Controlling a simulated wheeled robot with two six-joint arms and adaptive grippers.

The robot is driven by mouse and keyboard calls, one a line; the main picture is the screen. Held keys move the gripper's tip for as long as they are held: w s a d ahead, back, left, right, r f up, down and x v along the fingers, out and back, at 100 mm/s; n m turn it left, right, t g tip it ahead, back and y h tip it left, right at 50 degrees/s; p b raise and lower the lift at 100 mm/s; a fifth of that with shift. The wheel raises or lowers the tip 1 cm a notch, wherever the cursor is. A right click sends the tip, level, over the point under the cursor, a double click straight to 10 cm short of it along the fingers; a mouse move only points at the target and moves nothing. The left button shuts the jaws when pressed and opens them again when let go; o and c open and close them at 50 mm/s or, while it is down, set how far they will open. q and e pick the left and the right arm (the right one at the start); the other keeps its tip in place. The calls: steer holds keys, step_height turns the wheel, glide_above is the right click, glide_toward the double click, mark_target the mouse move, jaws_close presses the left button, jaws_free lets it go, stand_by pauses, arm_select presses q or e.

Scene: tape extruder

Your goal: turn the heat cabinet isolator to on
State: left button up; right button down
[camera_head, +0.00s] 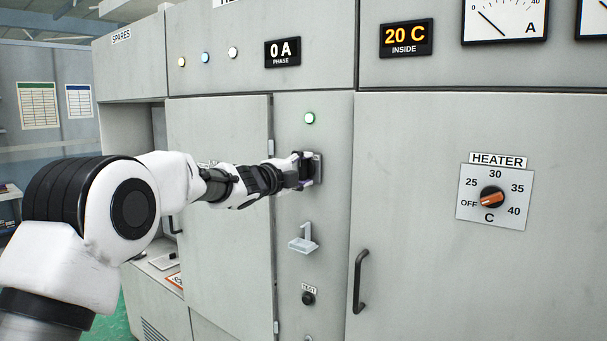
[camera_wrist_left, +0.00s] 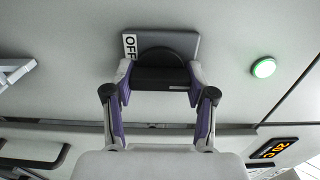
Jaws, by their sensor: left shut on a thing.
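The isolator is a dark rotary handle (camera_wrist_left: 160,77) on a grey square plate (camera_wrist_left: 187,45) with an OFF label (camera_wrist_left: 130,46), fixed to the narrow cabinet panel. In the head view its plate edge (camera_head: 318,168) shows behind my left gripper (camera_head: 303,170). My left gripper (camera_wrist_left: 160,82) is shut on the handle, with one finger at each end of it in the left wrist view. The handle's pointing direction and any ON label are hard to make out. My right gripper is not in view.
A lit green lamp (camera_head: 309,118) is above the isolator. A small grey bracket (camera_head: 303,240) and a TEST button (camera_head: 308,298) are below. A heater dial (camera_head: 492,197) pointing near OFF and a black door handle (camera_head: 360,281) are to the right. Displays read 0 A (camera_head: 283,52) and 20 C (camera_head: 406,38).

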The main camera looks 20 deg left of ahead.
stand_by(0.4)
arm_select(q)
steer(key=o, duration=1.2)
steer(key=shift+c, duration=0.2)
steer(key=v, duration=1.1)
steer(key=shift+s, duration=0.4)
steer(key=shift+a, duration=0.1)
